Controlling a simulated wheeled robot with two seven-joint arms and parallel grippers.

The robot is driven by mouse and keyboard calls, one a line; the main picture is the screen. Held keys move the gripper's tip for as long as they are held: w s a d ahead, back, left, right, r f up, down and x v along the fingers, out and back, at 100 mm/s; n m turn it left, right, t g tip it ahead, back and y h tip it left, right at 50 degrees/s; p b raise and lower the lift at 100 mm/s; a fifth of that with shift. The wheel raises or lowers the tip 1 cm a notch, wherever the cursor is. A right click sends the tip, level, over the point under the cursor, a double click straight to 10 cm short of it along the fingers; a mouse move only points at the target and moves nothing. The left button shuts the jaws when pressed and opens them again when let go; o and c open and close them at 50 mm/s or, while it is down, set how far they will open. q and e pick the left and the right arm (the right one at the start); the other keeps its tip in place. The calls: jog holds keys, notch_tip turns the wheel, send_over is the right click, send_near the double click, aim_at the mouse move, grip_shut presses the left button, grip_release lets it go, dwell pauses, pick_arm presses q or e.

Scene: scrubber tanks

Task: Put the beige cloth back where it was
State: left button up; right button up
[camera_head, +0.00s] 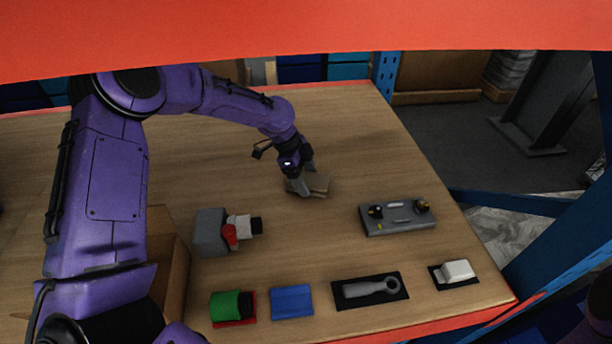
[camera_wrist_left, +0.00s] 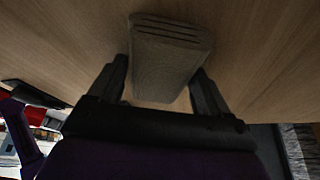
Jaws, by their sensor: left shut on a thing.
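The beige cloth (camera_head: 319,186) is a small folded block near the middle of the wooden table in the head view. My left gripper (camera_head: 305,184) reaches down over it and is shut on it. In the left wrist view the cloth (camera_wrist_left: 168,60) sits between the two fingers of my left gripper (camera_wrist_left: 165,85), with its layered folded edge facing up in the picture. It is at or just above the table top; I cannot tell if it touches. My right gripper is not in view.
A cardboard box (camera_head: 172,262) stands left.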

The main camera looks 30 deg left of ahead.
pick_arm(q)
jog(key=o, duration=1)
jog(key=shift+f, duration=0.1)
jog(key=shift+c, duration=0.2)
jog(key=shift+a+r, duration=0.1)
jog(key=shift+r, duration=0.25)
jog(key=b+v, duration=0.1)
jog(key=v, duration=1)
jog(key=shift+r+b, duration=0.35)
